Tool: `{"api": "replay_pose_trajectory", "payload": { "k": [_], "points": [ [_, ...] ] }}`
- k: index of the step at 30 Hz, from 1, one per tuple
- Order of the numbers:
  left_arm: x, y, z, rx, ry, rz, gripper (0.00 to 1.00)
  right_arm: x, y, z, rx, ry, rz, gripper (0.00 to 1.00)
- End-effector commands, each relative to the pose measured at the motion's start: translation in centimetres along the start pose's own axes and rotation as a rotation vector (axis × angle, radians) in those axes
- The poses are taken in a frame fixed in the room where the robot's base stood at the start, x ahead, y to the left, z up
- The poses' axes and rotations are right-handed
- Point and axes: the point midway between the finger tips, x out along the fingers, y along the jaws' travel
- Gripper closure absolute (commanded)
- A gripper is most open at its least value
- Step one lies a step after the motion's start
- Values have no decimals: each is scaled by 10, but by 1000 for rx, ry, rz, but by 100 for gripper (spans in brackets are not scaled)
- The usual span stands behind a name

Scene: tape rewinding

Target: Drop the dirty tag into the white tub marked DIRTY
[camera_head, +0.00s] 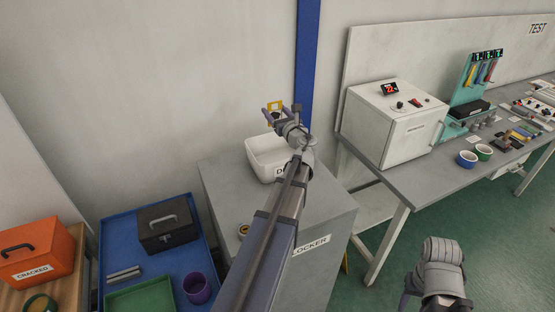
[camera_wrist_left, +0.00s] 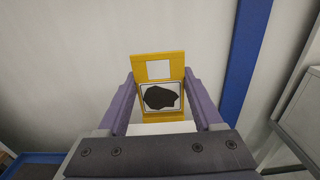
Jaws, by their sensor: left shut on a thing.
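The dirty tag is a yellow frame with a white window and a dark blotch on a white panel (camera_wrist_left: 160,97). It is held upright between the fingers of my left gripper (camera_wrist_left: 160,98), which is shut on it. In the head view the left gripper (camera_head: 273,108) and the yellow tag (camera_head: 277,105) are at the back, above the far side of the white tub (camera_head: 262,172). The tub stands on the grey locker, its label partly hidden by my arm so that only a "D" shows. Part of my right arm shows at lower right, without visible fingers.
The grey locker top (camera_head: 225,180) bears the tub and a small round item (camera_head: 243,230). A blue tray (camera_head: 118,232) with a black box is at left, beside an orange CRACKED box (camera_head: 35,255). A bench with a white oven (camera_head: 395,125) is at right. A blue post (camera_head: 308,60) rises behind.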

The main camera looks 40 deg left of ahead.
Motion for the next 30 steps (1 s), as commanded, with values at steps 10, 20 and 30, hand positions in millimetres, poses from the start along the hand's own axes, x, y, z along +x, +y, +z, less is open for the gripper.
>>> {"api": "replay_pose_trajectory", "payload": {
  "k": [10, 20, 30],
  "points": [
    [0, 0, -41, 0, 0, 0, 84, 41, -4, -3, 1, 0, 0, 50],
    [0, 0, -55, 0, 0, 0, 84, 55, -5, -3, 2, 0, 0, 50],
    [0, 0, -54, 0, 0, 0, 12, 54, -5, -3, 2, 0, 0, 50]
  ]
}}
